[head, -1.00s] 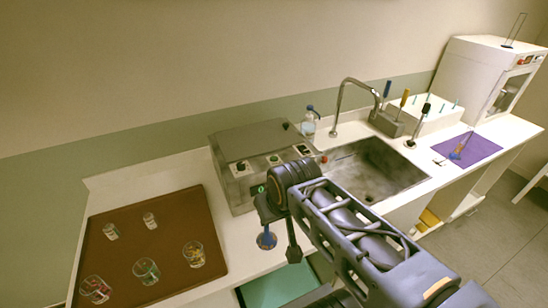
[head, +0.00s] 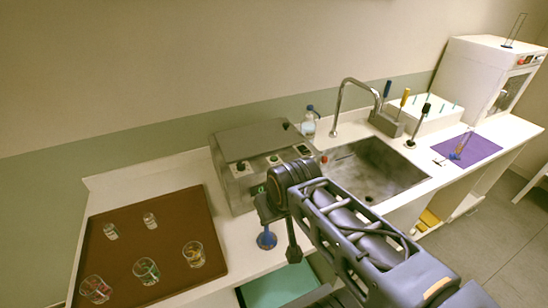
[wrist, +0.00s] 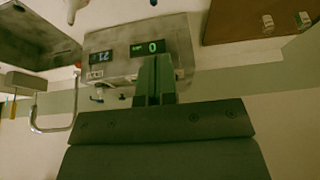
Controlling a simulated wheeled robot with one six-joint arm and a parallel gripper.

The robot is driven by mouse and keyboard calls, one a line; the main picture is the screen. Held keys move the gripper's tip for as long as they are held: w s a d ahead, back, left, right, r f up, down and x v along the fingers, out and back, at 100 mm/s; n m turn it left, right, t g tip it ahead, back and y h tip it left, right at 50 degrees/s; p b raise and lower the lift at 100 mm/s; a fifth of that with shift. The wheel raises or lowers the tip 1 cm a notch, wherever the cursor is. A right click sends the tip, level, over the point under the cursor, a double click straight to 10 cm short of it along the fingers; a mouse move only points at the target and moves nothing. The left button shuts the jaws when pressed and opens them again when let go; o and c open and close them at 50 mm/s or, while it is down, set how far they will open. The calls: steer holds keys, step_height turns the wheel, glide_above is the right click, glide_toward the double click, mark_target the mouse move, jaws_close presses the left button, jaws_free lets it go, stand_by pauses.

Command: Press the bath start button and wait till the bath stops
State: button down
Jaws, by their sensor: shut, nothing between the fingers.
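The bath is a grey metal box with a dark lid (head: 256,139) on the counter, left of the sink in the head view. In the head view my wrist hides the fingertips.
A brown tray (head: 115,270) with several glasses lies left of the bath. The sink (head: 365,180) with a tall tap (head: 343,90) is on the right, a bottle (head: 309,122) behind. A blue-based object (head: 266,240) stands near the counter's front edge, close to my wrist.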

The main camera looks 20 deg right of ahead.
steer(key=w+d+n+y+b, duration=0.1)
steer(key=w+d+n, duration=0.1)
steer(key=w+d, duration=0.2)
steer(key=w+d+n+y+b, duration=0.1)
steer(key=w+d+n+y, duration=0.1)
steer(key=w, duration=0.9)
steer(key=w+d+f+n+y+b, duration=0.1)
steer(key=w+d+n, duration=0.2)
steer(key=w+d, duration=0.3)
steer(key=shift+w+d+t, duration=0.15)
steer(key=shift+w+d, duration=0.05)
steer(key=shift+w, duration=0.35)
steer(key=shift+w+d+t, duration=0.15)
steer(key=shift+w, duration=0.4)
steer(key=w+a+r+n+t+y, duration=0.1)
steer(key=r+n, duration=0.4)
steer(key=n, duration=0.5)
steer(key=shift+w+r+y, duration=0.25)
steer(key=shift+w+y, duration=0.35)
steer(key=shift+w, duration=0.5)
